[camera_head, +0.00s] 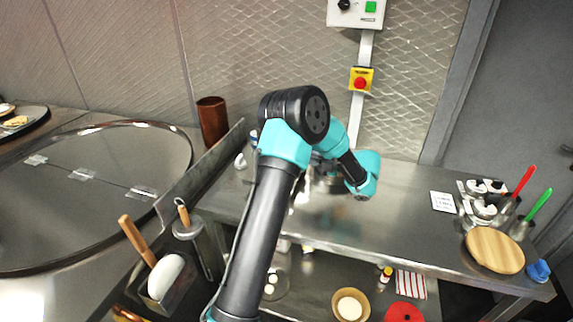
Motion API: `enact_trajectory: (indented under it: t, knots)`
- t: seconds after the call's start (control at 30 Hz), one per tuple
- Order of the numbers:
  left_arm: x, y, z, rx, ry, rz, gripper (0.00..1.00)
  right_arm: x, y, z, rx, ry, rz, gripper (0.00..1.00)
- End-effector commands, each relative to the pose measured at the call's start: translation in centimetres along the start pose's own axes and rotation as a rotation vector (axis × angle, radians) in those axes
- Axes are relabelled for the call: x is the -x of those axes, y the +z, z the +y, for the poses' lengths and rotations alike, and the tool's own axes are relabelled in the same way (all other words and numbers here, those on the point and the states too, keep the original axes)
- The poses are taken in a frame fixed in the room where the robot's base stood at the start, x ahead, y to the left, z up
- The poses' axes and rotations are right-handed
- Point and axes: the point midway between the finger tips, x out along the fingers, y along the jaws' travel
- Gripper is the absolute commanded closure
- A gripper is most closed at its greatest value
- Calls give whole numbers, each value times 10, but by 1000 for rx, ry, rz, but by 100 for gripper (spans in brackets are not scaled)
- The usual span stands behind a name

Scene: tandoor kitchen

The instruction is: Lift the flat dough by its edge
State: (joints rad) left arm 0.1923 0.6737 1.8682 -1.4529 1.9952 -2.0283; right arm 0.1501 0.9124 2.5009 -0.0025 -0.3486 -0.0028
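One of my arms, seemingly the left, rises from the bottom, slightly left of centre, bends at its elbow and reaches down over the steel worktable (395,215). Its wrist hangs above the table's back part. Its fingertips cannot be made out; dark and pale shapes beside the wrist are partly hidden by the arm. No flat dough can be made out; the arm covers part of the table. My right gripper is not in view.
A round wooden board (495,250) lies at the table's right end, near red-handled (524,181) and green-handled (541,203) tools. A large round tandoor top (90,180) fills the left. A bowl (350,305) sits on the lower shelf. The table's middle right is clear.

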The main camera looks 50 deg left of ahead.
Motion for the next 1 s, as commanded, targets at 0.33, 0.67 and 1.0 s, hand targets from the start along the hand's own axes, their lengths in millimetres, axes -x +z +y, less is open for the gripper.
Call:
enact_trajectory:
  t: [0.33, 0.67, 1.0]
  knots:
    - [2, 4, 1, 10, 17, 3, 84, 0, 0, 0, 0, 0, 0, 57]
    - [2, 4, -31, 5, 24, 7, 84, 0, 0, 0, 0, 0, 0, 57]
    - [-8, 5, -79, 10, 22, 10, 84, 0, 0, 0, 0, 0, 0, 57]
